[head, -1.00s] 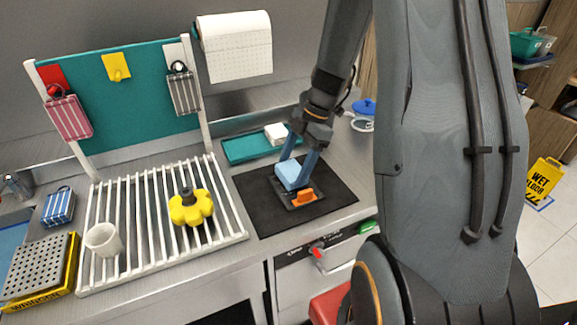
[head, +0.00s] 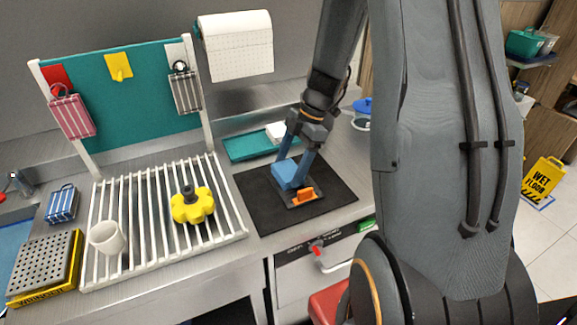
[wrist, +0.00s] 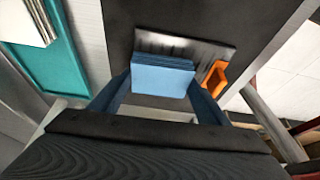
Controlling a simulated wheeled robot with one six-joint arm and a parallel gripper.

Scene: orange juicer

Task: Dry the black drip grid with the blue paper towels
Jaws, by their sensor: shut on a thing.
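The blue paper towels (head: 286,174) are a folded stack between the fingers of my gripper (head: 295,177). The gripper is shut on them. In the wrist view the blue stack (wrist: 163,76) sits between both fingers, over the near part of the drip grid (wrist: 190,44). The black drip grid (head: 304,203) lies on a black mat, with an orange tab (head: 303,195) at one side. The stack hides part of the grid. It looks to be on or just above the grid; I cannot tell whether it touches.
The black mat (head: 257,209) lies on the steel counter. A white slatted rack (head: 146,235) at left holds a white cup (head: 107,238) and a yellow knob-shaped part (head: 192,206). A teal tray (head: 247,147) with a white stack is behind the mat. A paper roll (head: 238,48) hangs above.

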